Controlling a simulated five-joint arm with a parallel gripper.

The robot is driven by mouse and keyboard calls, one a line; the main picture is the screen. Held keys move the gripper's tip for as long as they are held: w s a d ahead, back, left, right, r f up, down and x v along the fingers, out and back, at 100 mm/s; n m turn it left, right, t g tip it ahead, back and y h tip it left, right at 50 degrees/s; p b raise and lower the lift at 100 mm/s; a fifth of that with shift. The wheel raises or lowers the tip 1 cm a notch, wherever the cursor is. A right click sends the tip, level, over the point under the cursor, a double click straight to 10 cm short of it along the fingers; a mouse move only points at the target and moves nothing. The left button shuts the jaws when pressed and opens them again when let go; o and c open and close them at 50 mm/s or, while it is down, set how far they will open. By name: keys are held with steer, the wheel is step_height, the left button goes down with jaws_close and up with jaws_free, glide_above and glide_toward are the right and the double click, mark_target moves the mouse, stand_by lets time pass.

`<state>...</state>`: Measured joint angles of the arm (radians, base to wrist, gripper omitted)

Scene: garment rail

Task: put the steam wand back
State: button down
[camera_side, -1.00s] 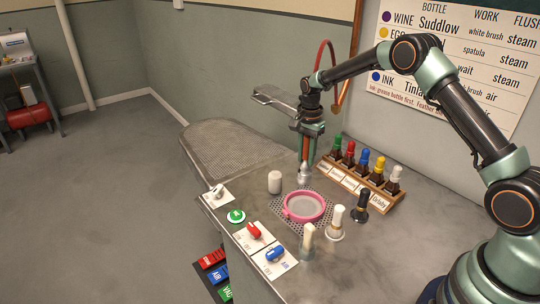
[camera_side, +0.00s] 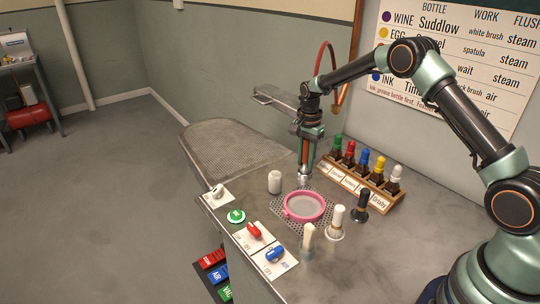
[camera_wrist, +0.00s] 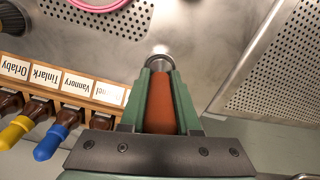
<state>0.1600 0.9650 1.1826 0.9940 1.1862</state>
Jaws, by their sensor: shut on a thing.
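The steam wand (camera_wrist: 162,105) has an orange-brown handle and a silver tip. My gripper (camera_side: 306,143) is shut on its handle, between green fingers in the wrist view. In the side view the wand hangs about upright, with its silver tip (camera_side: 304,178) low over the counter behind the pink ring. I cannot tell whether the tip touches the counter. A red hose (camera_side: 331,60) loops up behind my wrist; its joins are hidden. No holder for the wand can be made out clearly.
The pink ring (camera_side: 287,213) sits on a perforated plate. A bottle rack (camera_side: 350,186) stands close on the right. A white cylinder (camera_side: 274,182) stands left of the wand; brushes (camera_side: 336,222) stand in front. A perforated board (camera_side: 228,150) lies to the left.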

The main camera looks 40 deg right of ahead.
steer(key=shift+f, duration=0.25)
stand_by(0.5)
steer(key=shift+c, duration=1.2)
jaws_free()
steer(key=shift+r, duration=3.8)
steer(key=shift+r, duration=0.1)
